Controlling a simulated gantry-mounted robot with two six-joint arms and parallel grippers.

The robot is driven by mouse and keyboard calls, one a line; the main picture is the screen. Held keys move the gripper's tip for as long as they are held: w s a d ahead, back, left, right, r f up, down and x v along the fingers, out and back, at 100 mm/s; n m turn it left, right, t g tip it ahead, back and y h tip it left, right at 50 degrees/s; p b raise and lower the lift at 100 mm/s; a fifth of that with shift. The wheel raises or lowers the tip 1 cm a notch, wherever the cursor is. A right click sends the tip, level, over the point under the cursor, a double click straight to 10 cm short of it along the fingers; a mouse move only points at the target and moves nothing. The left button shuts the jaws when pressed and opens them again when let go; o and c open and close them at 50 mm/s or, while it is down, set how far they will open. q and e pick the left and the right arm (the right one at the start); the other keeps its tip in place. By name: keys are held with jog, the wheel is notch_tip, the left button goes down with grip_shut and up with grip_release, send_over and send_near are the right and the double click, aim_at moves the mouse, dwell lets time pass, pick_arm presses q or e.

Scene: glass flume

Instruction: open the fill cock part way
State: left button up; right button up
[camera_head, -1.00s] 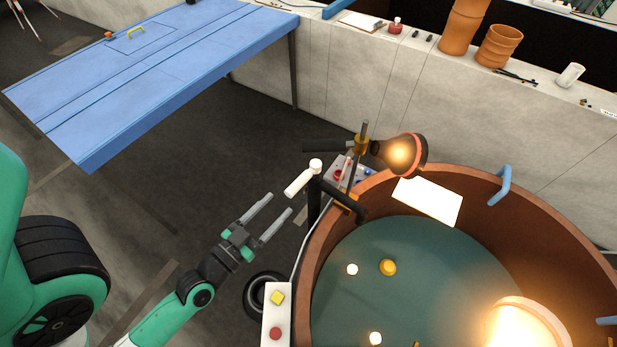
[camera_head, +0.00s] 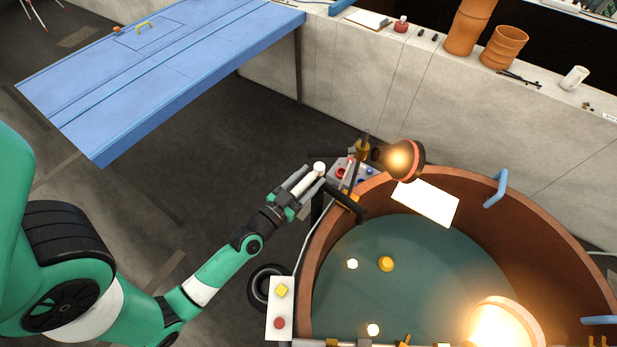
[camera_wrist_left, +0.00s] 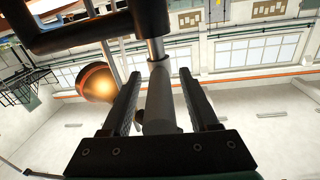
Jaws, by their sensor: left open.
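The fill cock's white lever handle (camera_head: 308,180) stands at the top of a dark upright pipe beside the round tub. My left gripper (camera_head: 311,182) is at this handle, with its two fingers on either side of it. In the left wrist view the pale handle (camera_wrist_left: 160,100) lies lengthwise between the two dark fingers of the open gripper (camera_wrist_left: 158,82). Gaps show there between handle and fingers near the tips; contact nearer the palm cannot be told. The dark spout (camera_head: 345,203) reaches over the tub rim. My right gripper is not in view.
The brown tub (camera_head: 312,255) holds dark water with small floats. A lit lamp (camera_head: 402,159) on a stand is close right of the cock. A control box (camera_head: 281,308) with yellow and red buttons is below. A blue table (camera_head: 190,75) stands at upper left. The floor between is clear.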

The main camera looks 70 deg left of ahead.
pick_arm(q)
grip_shut()
dwell(1.3)
